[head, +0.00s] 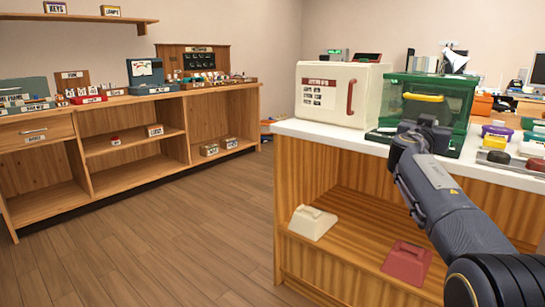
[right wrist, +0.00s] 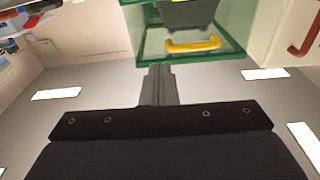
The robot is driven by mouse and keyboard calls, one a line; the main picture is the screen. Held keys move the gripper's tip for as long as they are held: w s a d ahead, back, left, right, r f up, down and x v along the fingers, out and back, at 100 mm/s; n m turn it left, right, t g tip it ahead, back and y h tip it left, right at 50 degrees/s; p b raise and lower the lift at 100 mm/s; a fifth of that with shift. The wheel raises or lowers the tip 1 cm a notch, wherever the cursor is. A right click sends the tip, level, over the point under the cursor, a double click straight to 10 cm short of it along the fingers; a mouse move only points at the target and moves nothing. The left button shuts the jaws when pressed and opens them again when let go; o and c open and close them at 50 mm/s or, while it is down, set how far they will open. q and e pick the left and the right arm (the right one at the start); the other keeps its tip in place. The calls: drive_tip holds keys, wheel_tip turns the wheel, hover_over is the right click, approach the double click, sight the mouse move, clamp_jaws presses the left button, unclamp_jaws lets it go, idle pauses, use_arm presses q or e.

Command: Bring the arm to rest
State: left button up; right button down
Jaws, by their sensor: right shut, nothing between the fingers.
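My right arm (head: 440,195) reaches in from the right over the counter in the head view. Its right gripper (head: 428,122) is in front of the green see-through case (head: 455,92). In the right wrist view the fingers (right wrist: 157,72) are together, with nothing between them. That view looks upside down, and the green case with its yellow handle (right wrist: 193,44) lies just beyond the fingertips. I cannot tell whether they touch. The arm hides part of the case's front and the counter. My left gripper is in neither view.
A white box (head: 325,92) with a red handle stands left of the case on the white counter (head: 310,132). Colored small items (head: 497,130) crowd the counter's right. The floor (head: 170,235) at left is clear.

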drive_tip(key=s+d+f+g, duration=0.1)
drive_tip(key=s+d+f, duration=0.1)
drive_tip(key=s+d+f+g+y, duration=0.1)
drive_tip(key=d+f, duration=0.1)
drive_tip(key=f, duration=0.1)
drive_tip(key=s+d+f+m+g+y, duration=0.1)
drive_tip(key=s+d+f, duration=0.1)
drive_tip(key=f, duration=0.1)
drive_tip(key=shift+s+d+f+p, duration=0.2)
drive_tip(key=shift+s+p, duration=0.15)
drive_tip(key=shift+p, duration=0.05)
drive_tip(key=s+a+f+n+g+y+p, duration=0.1)
drive_tip(key=s+a+f+n+g+y, duration=0.1)
drive_tip(key=s+a+f+y, duration=0.65)
drive_tip(key=s+f+n+g+y+p, duration=0.15)
drive_tip(key=s+f, duration=0.45)
drive_tip(key=s, duration=0.7)
drive_tip(key=s+a+f+n+g+y+p, duration=0.15)
drive_tip(key=s+a+f, duration=0.25)
drive_tip(key=s+a, duration=0.45)
drive_tip(key=s+a+f+n+g+y, duration=0.1)
drive_tip(key=s+a+f+n+y, duration=0.2)
drive_tip(key=s+a, duration=0.55)
wheel_tip(320, 180, up, 38)
drive_tip(key=p, duration=3.7)
drive_tip(key=shift+w+d+p, duration=0.2)
drive_tip(key=shift+w+p, duration=0.05)
drive_tip(key=shift+p, duration=0.05)
